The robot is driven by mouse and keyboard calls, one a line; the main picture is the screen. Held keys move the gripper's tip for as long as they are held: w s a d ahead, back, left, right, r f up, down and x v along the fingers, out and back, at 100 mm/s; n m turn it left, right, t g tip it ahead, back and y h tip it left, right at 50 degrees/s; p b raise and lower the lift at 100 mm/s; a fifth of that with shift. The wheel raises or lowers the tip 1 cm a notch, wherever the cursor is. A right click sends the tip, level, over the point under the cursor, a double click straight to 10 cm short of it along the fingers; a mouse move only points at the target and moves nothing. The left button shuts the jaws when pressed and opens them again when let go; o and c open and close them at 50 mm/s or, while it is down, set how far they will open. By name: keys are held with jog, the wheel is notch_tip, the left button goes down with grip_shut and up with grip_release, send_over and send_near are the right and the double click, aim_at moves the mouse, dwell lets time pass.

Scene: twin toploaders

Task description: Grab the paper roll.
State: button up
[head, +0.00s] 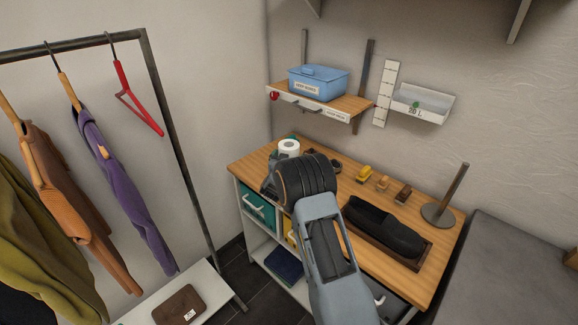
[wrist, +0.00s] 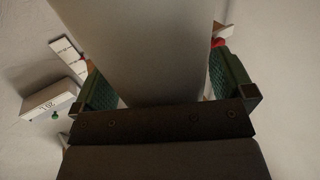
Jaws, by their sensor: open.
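The white paper roll (head: 289,147) stands upright at the back left of the wooden worktop, its round top with the hole showing and its lower part hidden by my arm. My gripper (head: 275,172) is at the roll, partly hidden behind my own wrist. In the wrist view my gripper (wrist: 160,88) is open, with one green-padded finger on each side of a broad pale surface, which looks like the paper roll (wrist: 135,45) close up. I cannot tell whether either finger touches it.
A wall shelf (head: 349,104) with a blue box (head: 318,82) hangs above. A clothes rack (head: 170,130) stands left.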

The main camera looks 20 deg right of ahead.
jog(key=shift+w+d, duration=0.25)
jog(key=c, duration=1.1)
jog(key=shift+c, duration=0.2)
jog(key=shift+r, duration=0.1)
